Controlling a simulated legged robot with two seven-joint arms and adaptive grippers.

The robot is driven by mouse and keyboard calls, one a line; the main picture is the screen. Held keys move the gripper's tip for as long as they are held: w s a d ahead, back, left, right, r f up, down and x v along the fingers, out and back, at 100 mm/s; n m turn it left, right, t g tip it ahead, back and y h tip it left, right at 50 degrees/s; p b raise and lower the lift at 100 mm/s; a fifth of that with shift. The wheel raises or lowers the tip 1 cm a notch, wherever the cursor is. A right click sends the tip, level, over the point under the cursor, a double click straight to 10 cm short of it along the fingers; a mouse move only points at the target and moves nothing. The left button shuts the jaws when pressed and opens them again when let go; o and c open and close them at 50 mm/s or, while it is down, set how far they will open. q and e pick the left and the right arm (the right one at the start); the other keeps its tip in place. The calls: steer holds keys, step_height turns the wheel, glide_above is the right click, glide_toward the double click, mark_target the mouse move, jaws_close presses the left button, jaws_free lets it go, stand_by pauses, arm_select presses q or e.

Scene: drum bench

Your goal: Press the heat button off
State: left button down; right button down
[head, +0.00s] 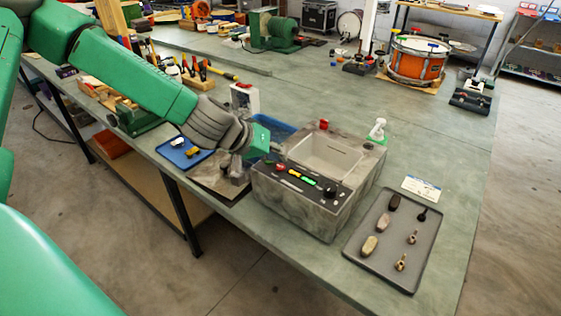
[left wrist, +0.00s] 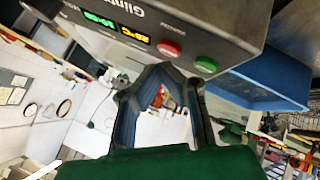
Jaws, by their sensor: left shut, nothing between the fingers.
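The grey cleaner (head: 268,199) is a box with an open basin, standing near the bench's front edge. Its dark front panel has a red button (head: 281,167), lit yellow and green displays and a black knob (head: 330,190). In the left wrist view the panel appears upside down, with the red button (left wrist: 168,48) beside a green button (left wrist: 205,65) and an orange display (left wrist: 135,33). I cannot read which button is heat. My left gripper (left wrist: 160,72) is shut and empty, its tips just in front of the panel near the red button; contact is unclear. My right gripper is out of view.
A blue bin (head: 272,128) stands behind the cleaner, left of its basin. A blue tray (head: 186,153) with small parts lies left of my gripper. A grey tray (head: 385,262) with several parts is at the right. A spray bottle (head: 377,130) stands by the cleaner's far corner.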

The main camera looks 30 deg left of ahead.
mark_target(279, 166)
arm_select(q)
steer(key=shift+r, duration=0.1)
steer(key=shift+d+r+p, duration=0.1)
steer(key=shift+r+p, duration=0.15)
steer(key=shift+p, duration=0.05)
step_height(279, 166, up, 6)
steer(key=p, duration=0.5)
steer(key=shift+f, duration=0.25)
steer(key=shift+f, duration=0.1)
